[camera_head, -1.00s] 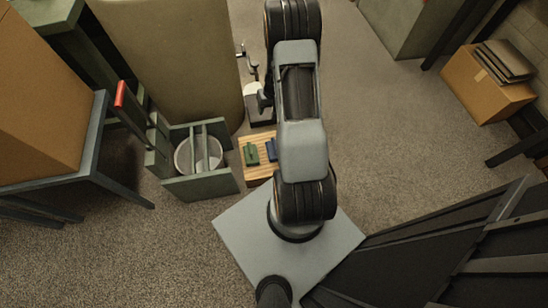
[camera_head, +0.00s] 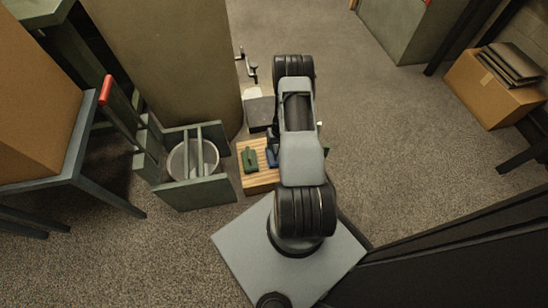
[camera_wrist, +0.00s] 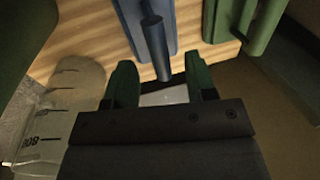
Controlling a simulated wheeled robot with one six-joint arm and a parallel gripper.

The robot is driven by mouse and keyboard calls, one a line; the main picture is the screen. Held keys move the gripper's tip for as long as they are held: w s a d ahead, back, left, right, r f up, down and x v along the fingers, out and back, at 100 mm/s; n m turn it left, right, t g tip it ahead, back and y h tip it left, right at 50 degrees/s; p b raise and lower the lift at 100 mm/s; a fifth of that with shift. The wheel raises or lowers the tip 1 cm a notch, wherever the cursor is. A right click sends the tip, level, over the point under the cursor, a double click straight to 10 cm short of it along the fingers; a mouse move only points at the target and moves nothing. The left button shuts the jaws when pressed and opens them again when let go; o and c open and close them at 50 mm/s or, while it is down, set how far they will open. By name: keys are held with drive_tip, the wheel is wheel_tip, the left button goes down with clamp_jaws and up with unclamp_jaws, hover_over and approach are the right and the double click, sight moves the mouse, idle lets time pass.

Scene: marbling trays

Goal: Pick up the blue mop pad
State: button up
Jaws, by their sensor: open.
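The blue mop pad (camera_head: 272,157) lies on a wooden slatted board (camera_head: 258,182) beside a green mop pad (camera_head: 250,159), partly hidden by my arm. In the wrist view the blue mop pad (camera_wrist: 133,22) is at the top, with its dark blue bar handle pointing down the picture. My gripper (camera_wrist: 160,78) is open, with its two green fingers apart. The handle's lower end shows between the fingertips in the picture; I cannot tell whether it is at their depth. The fingers do not visibly touch it. The green mop pad (camera_wrist: 258,20) is at the upper right there.
A green wooden carrier (camera_head: 207,190) with a pale bucket (camera_head: 181,160) stands left of the board. A clear graduated vessel (camera_wrist: 62,110) shows at left in the wrist view. A large tan cylinder (camera_head: 170,60) stands behind. The floor on the right is open.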

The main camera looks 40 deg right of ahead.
sight(272, 159)
drive_tip(key=shift+w+a+f+b, duration=0.15)
drive_tip(key=shift+f+b, duration=0.3)
drive_tip(key=shift+f, duration=0.45)
drive_tip(key=shift+w+a+f+b, duration=0.1)
drive_tip(key=shift+f+b, duration=0.35)
drive_tip(key=shift+f, duration=0.45)
drive_tip(key=shift+w+a+f+b, duration=0.15)
drive_tip(key=shift+f+b, duration=0.3)
drive_tip(key=shift+f, duration=0.45)
drive_tip(key=shift+c, duration=0.2)
drive_tip(key=c, duration=0.7)
